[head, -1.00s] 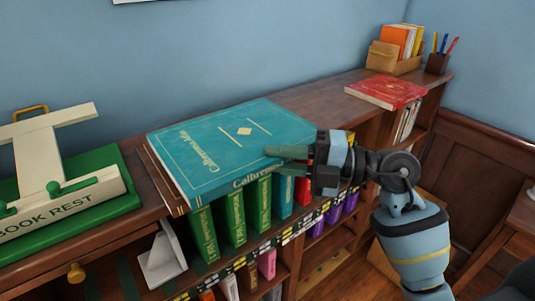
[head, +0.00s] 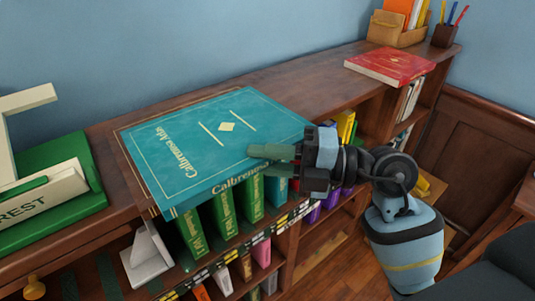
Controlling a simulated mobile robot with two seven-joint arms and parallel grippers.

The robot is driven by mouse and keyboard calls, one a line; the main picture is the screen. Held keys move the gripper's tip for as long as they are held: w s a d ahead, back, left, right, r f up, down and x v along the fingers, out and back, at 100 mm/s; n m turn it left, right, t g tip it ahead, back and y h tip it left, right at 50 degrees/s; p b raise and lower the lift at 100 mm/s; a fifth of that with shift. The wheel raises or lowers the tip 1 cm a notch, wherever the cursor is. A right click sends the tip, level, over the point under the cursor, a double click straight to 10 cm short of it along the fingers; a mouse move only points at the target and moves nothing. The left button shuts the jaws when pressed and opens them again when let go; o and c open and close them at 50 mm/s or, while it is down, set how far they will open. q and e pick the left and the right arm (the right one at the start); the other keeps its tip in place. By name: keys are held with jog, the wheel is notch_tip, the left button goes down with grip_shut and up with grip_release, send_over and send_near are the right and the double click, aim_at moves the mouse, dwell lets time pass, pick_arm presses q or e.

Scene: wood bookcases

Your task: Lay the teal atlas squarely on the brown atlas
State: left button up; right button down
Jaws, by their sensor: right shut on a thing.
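The teal atlas (head: 205,135) lies nearly flat over the brown atlas on top of the bookcase. Only a thin strip of the brown atlas (head: 131,174) shows, along the teal atlas's left edge; the rest is hidden beneath. The two covers look closely lined up there, but I cannot tell how well the hidden sides match or whether they touch all over. My right gripper (head: 270,168) is shut on the teal atlas at its front right edge, one finger on top of the cover and the other below. My left gripper is out of view.
A green book rest (head: 55,192) stands to the left. A red book (head: 390,66) lies further back right, near an organizer (head: 398,34) and a pen cup (head: 445,36). Green books (head: 222,214) stand on the shelf below. The top between the atlases and red book is clear.

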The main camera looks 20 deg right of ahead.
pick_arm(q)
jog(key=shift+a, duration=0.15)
pick_arm(e)
jog(key=shift+s+a+r, duration=0.1)
jog(key=shift+a+r, duration=0.1)
jog(key=shift+r, duration=0.05)
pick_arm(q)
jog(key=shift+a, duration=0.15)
pick_arm(e)
jog(key=c, duration=1.7)
grip_release()
jog(key=shift+f, duration=0.3)
jog(key=shift+c, duration=0.2)
jog(key=o, duration=0.5)
jog(key=shift+c, duration=0.2)
jog(key=shift+r, duration=0.1)
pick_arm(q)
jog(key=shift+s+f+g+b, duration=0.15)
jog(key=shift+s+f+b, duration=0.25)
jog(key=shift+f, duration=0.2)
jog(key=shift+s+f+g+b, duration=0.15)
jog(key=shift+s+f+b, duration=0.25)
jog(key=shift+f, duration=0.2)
pick_arm(e)
jog(key=v, duration=1.2)
